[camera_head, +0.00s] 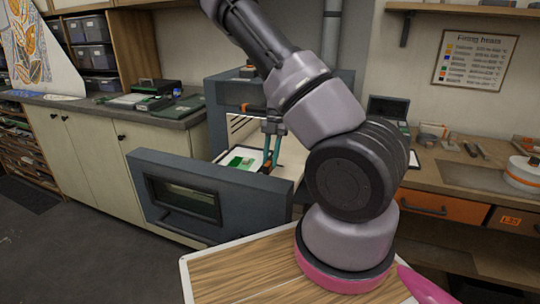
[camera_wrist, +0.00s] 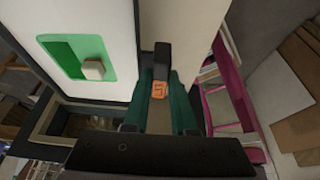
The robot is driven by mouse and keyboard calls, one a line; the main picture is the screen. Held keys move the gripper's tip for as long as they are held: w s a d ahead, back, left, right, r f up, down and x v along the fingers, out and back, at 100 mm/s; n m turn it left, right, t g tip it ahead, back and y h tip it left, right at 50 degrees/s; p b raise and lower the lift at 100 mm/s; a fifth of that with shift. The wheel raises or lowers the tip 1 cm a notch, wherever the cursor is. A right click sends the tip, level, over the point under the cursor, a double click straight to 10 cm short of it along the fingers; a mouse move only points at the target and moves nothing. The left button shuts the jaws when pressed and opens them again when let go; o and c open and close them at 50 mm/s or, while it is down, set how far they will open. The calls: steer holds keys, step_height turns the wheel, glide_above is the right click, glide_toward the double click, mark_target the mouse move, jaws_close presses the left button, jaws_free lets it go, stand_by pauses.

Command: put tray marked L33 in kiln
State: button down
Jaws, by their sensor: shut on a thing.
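The white tray (camera_head: 228,160) carries a green panel and lies at the opening of the dark grey kiln (camera_head: 217,105). The kiln door (camera_head: 165,178), with a small window, stands open toward me. My gripper (camera_head: 268,160) reaches down to the tray's near right end. In the wrist view my gripper (camera_wrist: 162,90) has its green fingers shut around the tray's dark handle, which bears an orange tag. I cannot read the tag surely. The white tray (camera_wrist: 92,18) fills the upper left there, with a small pale block on its green panel. My arm hides part of the kiln's right side.
A counter (camera_head: 190,118) with green boards and boxes stands left of the kiln. A workbench (camera_head: 450,168) with tools and an orange drawer is at right. A wooden top (camera_head: 230,270) lies below my arm. A firing chart (camera_head: 474,60) hangs on the wall.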

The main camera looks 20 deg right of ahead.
mark_target(270, 173)
steer(key=shift+f, duration=2.7)
steer(key=c, duration=0.6)
jaws_free()
steer(key=shift+c, duration=0.2)
steer(key=shift+r, duration=3.45)
